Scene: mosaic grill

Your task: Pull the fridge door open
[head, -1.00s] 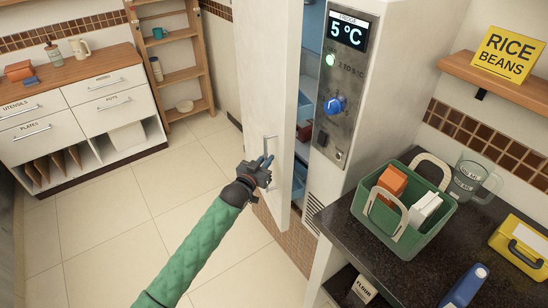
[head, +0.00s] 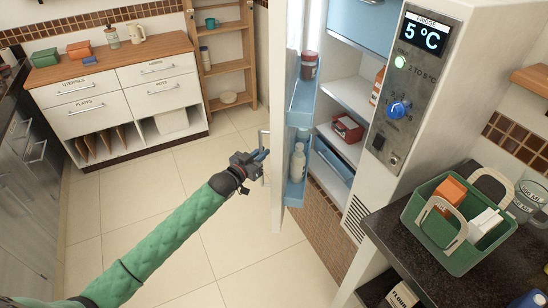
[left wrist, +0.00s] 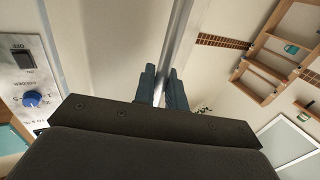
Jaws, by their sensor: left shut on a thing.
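The fridge door (head: 281,130) stands well open in the head view, seen nearly edge-on, with blue door bins (head: 303,104) on its inner side. My left gripper (head: 263,156) is at the door's outer face, shut on the vertical metal door handle (head: 263,138). In the left wrist view the handle bar (left wrist: 178,45) runs between the two dark fingers (left wrist: 162,85). The fridge body (head: 425,100) has a panel (head: 402,85) reading 5 °C. Inside are shelves (head: 350,95) with a red box (head: 347,128). My right gripper is not in view.
A dark counter (head: 500,270) on the right holds a green crate (head: 462,262) with cartons and a glass jug (head: 527,198). A drawer cabinet (head: 135,75) and a wooden shelf (head: 228,50) stand at the back left. The tiled floor (head: 190,240) left of the door is clear.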

